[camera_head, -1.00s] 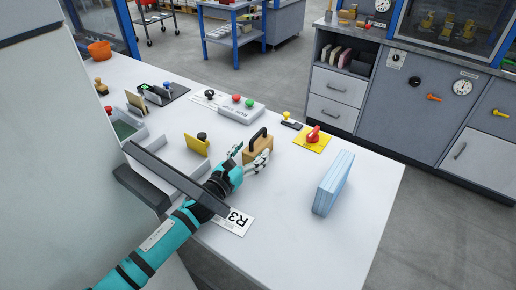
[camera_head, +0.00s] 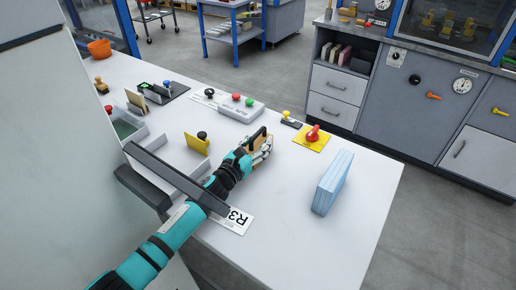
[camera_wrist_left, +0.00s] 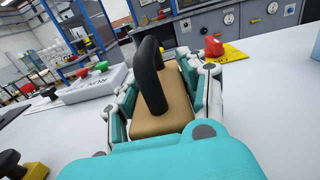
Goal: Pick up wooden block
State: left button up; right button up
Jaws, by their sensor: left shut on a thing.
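The wooden block (camera_wrist_left: 160,122) is tan with a black arched handle (camera_wrist_left: 150,75) on top. It stands upright on the white table. In the head view the block (camera_head: 256,150) is mostly hidden behind my left gripper. My left gripper (camera_head: 257,153) has its fingers on both sides of the block and is shut on it. In the left wrist view the fingers (camera_wrist_left: 165,108) flank the block's sides, with the handle rising between them. My right gripper is in neither view.
A light blue stack (camera_head: 333,183) stands to the right on the white table (camera_head: 300,240). A red knob on a yellow plate (camera_head: 313,137) and a grey button box (camera_head: 241,108) lie behind the block. A yellow piece with a black knob (camera_head: 197,144) is to the left.

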pick_arm(q)
grip_shut()
jog(key=shift+r, duration=0.15)
